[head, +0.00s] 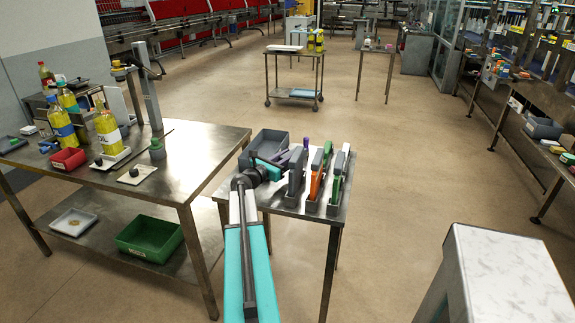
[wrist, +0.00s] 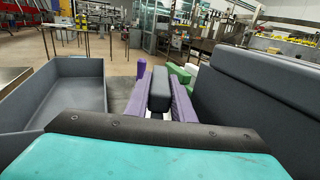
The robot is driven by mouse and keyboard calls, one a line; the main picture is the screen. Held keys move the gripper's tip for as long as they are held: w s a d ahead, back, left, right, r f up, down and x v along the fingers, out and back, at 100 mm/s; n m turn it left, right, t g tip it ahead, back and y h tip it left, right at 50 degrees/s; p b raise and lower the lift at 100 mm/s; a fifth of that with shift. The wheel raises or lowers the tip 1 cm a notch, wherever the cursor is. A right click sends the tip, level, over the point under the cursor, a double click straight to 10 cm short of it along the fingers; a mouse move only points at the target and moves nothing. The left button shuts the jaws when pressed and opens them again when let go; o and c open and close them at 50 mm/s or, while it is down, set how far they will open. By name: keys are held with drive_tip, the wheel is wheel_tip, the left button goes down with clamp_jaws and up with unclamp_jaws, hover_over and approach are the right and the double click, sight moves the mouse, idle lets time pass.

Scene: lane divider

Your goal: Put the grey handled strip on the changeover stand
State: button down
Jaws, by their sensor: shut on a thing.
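My gripper (head: 283,158) is at the left side of the small metal table, beside the upright grey strip (head: 296,172). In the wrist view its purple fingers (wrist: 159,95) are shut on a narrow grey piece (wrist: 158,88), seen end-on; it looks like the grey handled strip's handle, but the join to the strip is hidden. A large grey panel (wrist: 260,95) stands close on the right in the wrist view. An orange strip (head: 316,180) and a green strip (head: 337,186) stand upright to the right. I cannot tell which part is the changeover stand.
An open grey bin (head: 268,141) lies just left of my gripper; it also fills the left of the wrist view (wrist: 62,82). A short purple post (head: 306,143) stands behind. A metal workbench (head: 190,160) with bottles is on the left.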

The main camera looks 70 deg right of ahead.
drive_tip(key=shift+f, duration=1.85)
drive_tip(key=shift+f, duration=0.1)
drive_tip(key=c, duration=1.5)
unclamp_jaws()
drive_tip(key=shift+c, duration=0.2)
drive_tip(key=b+v, duration=0.1)
drive_tip(key=v, duration=0.9)
drive_tip(key=shift+w+a, duration=0.1)
drive_tip(key=shift+a, duration=0.15)
drive_tip(key=shift+w+a+b, duration=0.25)
drive_tip(key=shift+a+b, duration=0.05)
drive_tip(key=shift+a, duration=0.35)
